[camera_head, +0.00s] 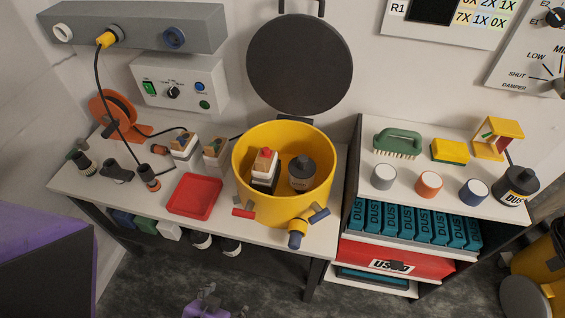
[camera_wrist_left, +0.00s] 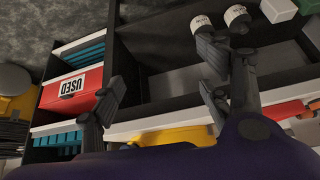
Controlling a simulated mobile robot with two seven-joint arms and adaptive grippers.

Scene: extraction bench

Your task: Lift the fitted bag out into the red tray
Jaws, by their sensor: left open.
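The red tray (camera_head: 194,196) lies on the white bench, left of a yellow drum (camera_head: 286,209), and looks empty. Inside the open drum stand a white and black block with a wood-coloured top and red knob (camera_head: 264,170), and a dark grey rounded container with a label (camera_head: 302,173). I cannot tell for sure which of them is the fitted bag. My left gripper (camera_head: 213,301) is low at the bottom of the head view, in front of the bench and well apart from tray and drum. Its fingers are spread and empty in the left wrist view (camera_wrist_left: 165,98). My right gripper is not in view.
A round dark lid (camera_head: 300,64) stands raised behind the drum. A yellow-blue fitting (camera_head: 297,231) sticks out at the drum's front. Two similar small blocks (camera_head: 184,147) stand behind the tray. A shelf with a red USED drawer (camera_head: 395,265) is on the right.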

